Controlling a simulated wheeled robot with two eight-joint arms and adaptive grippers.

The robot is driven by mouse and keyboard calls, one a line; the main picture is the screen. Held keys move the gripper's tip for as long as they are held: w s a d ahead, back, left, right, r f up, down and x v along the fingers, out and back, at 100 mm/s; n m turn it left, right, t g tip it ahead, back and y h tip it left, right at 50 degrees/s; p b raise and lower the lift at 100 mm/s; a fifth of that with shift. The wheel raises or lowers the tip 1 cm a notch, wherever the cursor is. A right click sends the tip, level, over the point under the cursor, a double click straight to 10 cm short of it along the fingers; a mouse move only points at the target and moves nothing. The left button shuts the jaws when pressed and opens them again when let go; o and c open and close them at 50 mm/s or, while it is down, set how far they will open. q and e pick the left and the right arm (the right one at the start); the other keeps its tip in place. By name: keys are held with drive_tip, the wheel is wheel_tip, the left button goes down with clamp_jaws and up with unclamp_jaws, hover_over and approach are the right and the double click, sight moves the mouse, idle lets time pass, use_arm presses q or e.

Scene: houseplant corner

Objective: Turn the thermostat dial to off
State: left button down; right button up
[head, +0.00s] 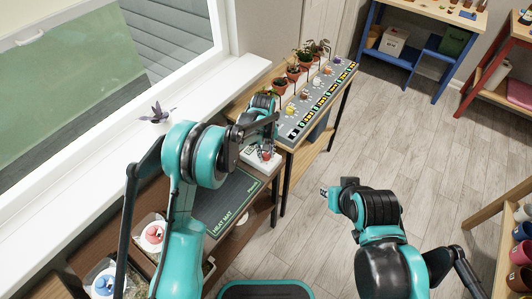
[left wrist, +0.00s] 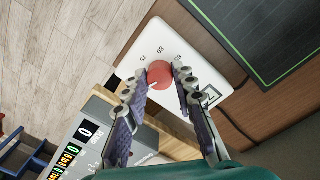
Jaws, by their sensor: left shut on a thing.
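The thermostat is a white box (left wrist: 190,52) with a red round dial (left wrist: 160,74) and printed numbers, 75 and 80 among them. In the head view the white box (head: 250,158) sits at the end of the heat mat, partly hidden by my left gripper (head: 265,147). In the left wrist view my left gripper (left wrist: 164,86) has a fingertip on each side of the dial and is shut on it. Which number the dial points to is unclear. My right gripper (head: 328,193) is over the floor, away from the thermostat; its fingers are too small to judge.
A dark heat mat (head: 226,203) lies on the brown bench below the window sill. A grey strip (head: 297,124) with coloured labels and several potted plants (head: 293,72) stands beyond the thermostat. Blue (head: 419,58) and red shelves stand at the far right.

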sight(265, 156)
use_arm(q)
drive_tip(key=n, duration=0.5)
drive_tip(key=shift+n, duration=0.3)
idle(0.4)
drive_tip(key=c, duration=1.2)
unclamp_jaws()
drive_tip(key=r, duration=1.2)
drive_tip(key=shift+s+a, duration=0.15)
drive_tip(key=shift+s, duration=0.05)
